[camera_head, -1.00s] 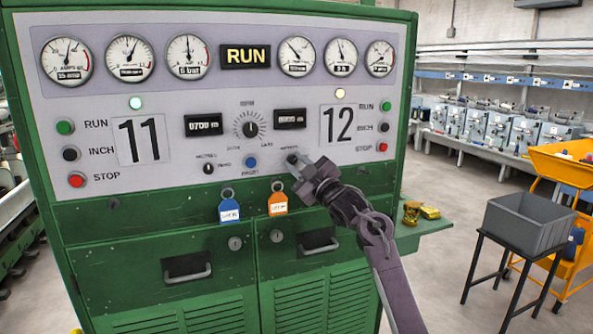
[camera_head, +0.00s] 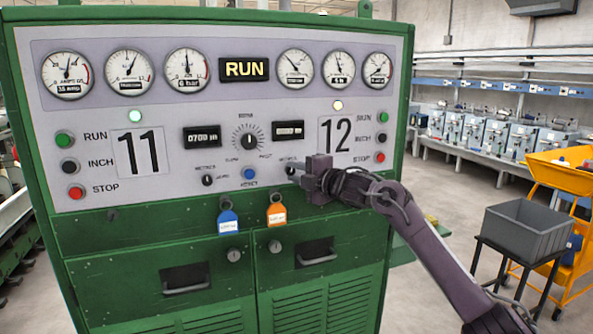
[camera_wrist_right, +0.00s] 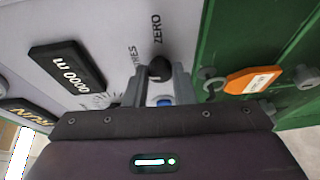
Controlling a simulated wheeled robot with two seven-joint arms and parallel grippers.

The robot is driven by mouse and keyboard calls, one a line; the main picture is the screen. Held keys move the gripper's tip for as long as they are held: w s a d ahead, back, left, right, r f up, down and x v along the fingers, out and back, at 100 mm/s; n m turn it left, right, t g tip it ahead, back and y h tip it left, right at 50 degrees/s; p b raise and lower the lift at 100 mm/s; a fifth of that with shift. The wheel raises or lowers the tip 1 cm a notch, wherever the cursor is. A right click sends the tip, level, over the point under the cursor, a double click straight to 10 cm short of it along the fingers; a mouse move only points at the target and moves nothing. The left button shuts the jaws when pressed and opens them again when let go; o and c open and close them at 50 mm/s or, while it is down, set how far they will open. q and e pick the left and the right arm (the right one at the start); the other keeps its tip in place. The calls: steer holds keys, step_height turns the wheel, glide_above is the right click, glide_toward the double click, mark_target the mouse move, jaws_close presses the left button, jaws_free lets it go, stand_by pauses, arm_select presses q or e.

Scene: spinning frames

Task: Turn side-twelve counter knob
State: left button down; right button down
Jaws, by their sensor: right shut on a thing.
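The side-twelve counter knob (camera_wrist_right: 159,68) is small, round and black. In the right wrist view it sits between my right gripper's grey fingertips (camera_wrist_right: 157,78), beside the lettering ZERO. In the head view, my right gripper (camera_head: 297,171) meets the panel below the number 12 side's counter (camera_head: 288,131) and mostly hides the knob. The gripper is shut on the knob. In the right wrist view the counter (camera_wrist_right: 66,66) reads 0000 m. My left gripper is not in view.
A matching left knob (camera_head: 208,180), a blue button (camera_head: 249,174) and a large central dial (camera_head: 249,142) are close by. Blue (camera_head: 228,221) and orange (camera_head: 276,214) tags hang below. A grey bin (camera_head: 527,229) stands at right on a black stand.

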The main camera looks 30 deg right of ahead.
steer(key=shift+n+g+p, duration=0.35)
steer(key=shift+n+g, duration=0.05)
steer(key=shift+n, duration=0.3)
steer(key=c, duration=2.2)
jaws_free()
steer(key=shift+f, duration=0.1)
steer(key=shift+a, duration=0.1)
steer(key=c, duration=1.2)
jaws_free()
steer(key=s+d+r+b, duration=0.1)
steer(key=s+b, duration=0.4)
steer(key=s, duration=0.2)
steer(key=shift+s, duration=0.3)
